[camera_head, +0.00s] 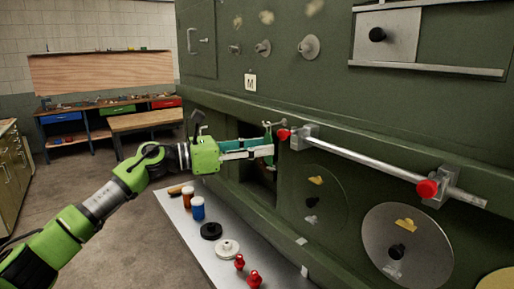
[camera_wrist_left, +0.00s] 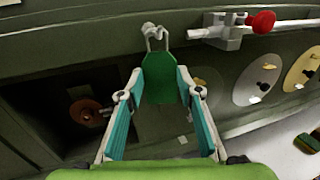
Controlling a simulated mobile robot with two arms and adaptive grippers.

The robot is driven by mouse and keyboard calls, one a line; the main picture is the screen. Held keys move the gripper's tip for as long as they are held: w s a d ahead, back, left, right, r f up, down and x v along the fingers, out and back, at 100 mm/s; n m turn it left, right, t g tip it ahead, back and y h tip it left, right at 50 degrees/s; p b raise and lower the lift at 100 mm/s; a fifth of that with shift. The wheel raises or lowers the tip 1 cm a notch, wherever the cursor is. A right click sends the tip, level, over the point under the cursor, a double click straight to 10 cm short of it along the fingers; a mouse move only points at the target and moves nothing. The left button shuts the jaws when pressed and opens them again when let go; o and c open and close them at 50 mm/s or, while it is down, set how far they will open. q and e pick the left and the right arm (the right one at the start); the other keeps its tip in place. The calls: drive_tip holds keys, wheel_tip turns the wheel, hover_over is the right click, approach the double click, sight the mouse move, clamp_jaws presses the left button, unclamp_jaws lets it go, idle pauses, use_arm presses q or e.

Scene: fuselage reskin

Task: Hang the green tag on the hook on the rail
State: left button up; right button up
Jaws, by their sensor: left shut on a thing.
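The green tag (camera_wrist_left: 162,82) is held upright at the fingertips of my left gripper (camera_head: 262,148), which has teal pads. A pale metal hook-shaped piece (camera_wrist_left: 155,36) shows at the tag's top; I cannot tell if it belongs to the tag or is the hook on the rail. In the head view the tag (camera_head: 268,138) is by the left end of the silver rail (camera_head: 365,163), just left of its red knob (camera_head: 283,134). Whether the tag touches the rail is not clear. My right gripper is not in view.
The green fuselage wall (camera_head: 350,105) fills the right, with a dark opening (camera_wrist_left: 75,95) behind the gripper. A grey shelf (camera_head: 215,262) below bears jars, discs and red pieces. A workbench (camera_head: 110,110) stands at the back left.

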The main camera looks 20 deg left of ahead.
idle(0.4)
use_arm(q)
drive_tip(key=o, duration=0.9)
